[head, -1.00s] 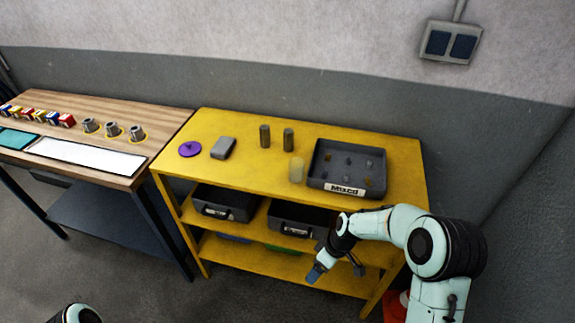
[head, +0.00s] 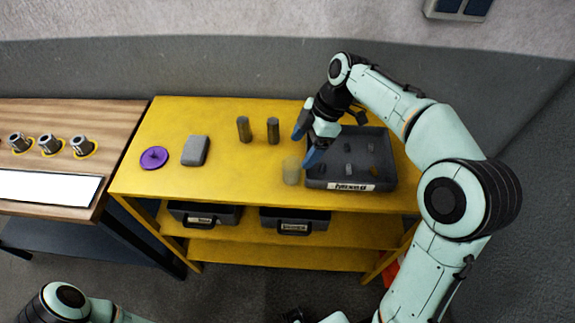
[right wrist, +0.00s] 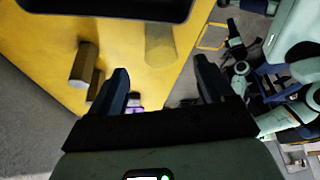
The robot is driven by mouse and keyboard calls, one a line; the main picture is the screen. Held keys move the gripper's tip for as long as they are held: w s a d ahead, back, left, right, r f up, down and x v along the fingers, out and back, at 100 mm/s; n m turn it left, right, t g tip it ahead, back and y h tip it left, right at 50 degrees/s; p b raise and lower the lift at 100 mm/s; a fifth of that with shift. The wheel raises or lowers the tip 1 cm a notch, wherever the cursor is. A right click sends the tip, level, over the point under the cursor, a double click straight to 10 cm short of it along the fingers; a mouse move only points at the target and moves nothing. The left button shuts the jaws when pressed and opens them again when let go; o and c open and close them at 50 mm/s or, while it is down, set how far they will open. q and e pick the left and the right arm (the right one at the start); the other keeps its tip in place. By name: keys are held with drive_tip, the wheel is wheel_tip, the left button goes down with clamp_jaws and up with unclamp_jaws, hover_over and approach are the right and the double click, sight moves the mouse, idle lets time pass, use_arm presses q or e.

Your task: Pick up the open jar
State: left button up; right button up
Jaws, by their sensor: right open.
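The open jar (head: 291,170) is a pale, see-through cylinder standing on the yellow bench, just left of the tray. In the right wrist view the jar (right wrist: 160,45) shows beyond my fingers, near the top and between their lines. My right gripper (head: 307,143) is open and empty, with blue fingers, above the bench at the tray's left side. The jar is close to its lower finger but not between the fingers. The right gripper's fingers (right wrist: 163,85) stand wide apart in the wrist view. My left gripper is not seen.
A dark tray (head: 351,186) labelled "Mixed" holds several small parts. Two dark cylinders (head: 258,130) stand behind and left of the jar. A grey block (head: 195,150) and a purple disc (head: 154,158) lie farther left. Bare yellow top (head: 230,180) lies left of the jar.

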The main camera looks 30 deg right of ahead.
sight(298, 159)
drive_tip(key=x, duration=0.4)
drive_tip(key=shift+s+a+f, duration=0.15)
drive_tip(key=shift+s+f, duration=0.05)
drive_tip(key=shift+f, duration=0.1)
drive_tip(key=shift+x, duration=2.95)
drive_tip(key=shift+w, duration=0.15)
drive_tip(key=c, duration=1)
